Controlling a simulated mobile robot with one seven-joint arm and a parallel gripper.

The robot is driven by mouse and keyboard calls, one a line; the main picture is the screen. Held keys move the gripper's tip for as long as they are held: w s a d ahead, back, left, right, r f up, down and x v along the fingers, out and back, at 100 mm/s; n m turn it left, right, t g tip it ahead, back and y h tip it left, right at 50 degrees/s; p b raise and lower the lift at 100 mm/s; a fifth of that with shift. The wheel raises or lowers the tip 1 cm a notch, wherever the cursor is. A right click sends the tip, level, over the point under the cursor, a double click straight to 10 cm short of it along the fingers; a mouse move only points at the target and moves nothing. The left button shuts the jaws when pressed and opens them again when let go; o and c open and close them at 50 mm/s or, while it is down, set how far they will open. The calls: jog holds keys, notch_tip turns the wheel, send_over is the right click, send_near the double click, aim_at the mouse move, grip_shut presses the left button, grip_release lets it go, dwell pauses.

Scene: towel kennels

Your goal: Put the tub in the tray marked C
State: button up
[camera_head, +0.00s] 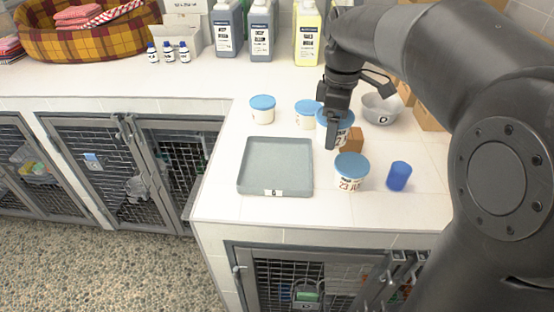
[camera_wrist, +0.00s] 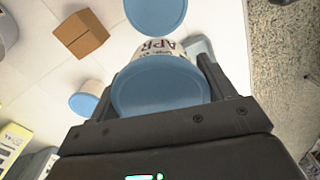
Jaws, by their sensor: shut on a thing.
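My gripper (camera_head: 335,118) is shut on a white tub (camera_wrist: 160,90) with a blue lid. In the head view this tub (camera_head: 345,128) is partly hidden by my gripper, over the right part of the counter. In the wrist view, part of its dark lettering shows above the lid, between my fingers. I cannot tell whether its base touches the counter. The grey square tray (camera_head: 275,150) lies flat and empty to the left, with a small marked label on its front edge. The letter is too small to read surely.
Other blue-lidded tubs stand behind the tray (camera_head: 262,109), left of my gripper (camera_head: 307,115) and in front of it (camera_head: 351,172). A brown block (camera_head: 355,140), blue cup (camera_head: 399,176) and grey bowl (camera_head: 383,108) are nearby. Bottles (camera_head: 261,30) stand at the back.

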jog(key=shift+s+a, duration=0.15)
jog(key=shift+a, duration=0.35)
send_over(278, 166)
notch_tip(278, 166, down, 7)
jog(key=shift+s+r, duration=0.1)
jog(key=shift+a, duration=0.1)
jog(key=shift+f, duration=2.1)
jog(key=shift+f, duration=0.15)
jog(key=o, duration=1.2)
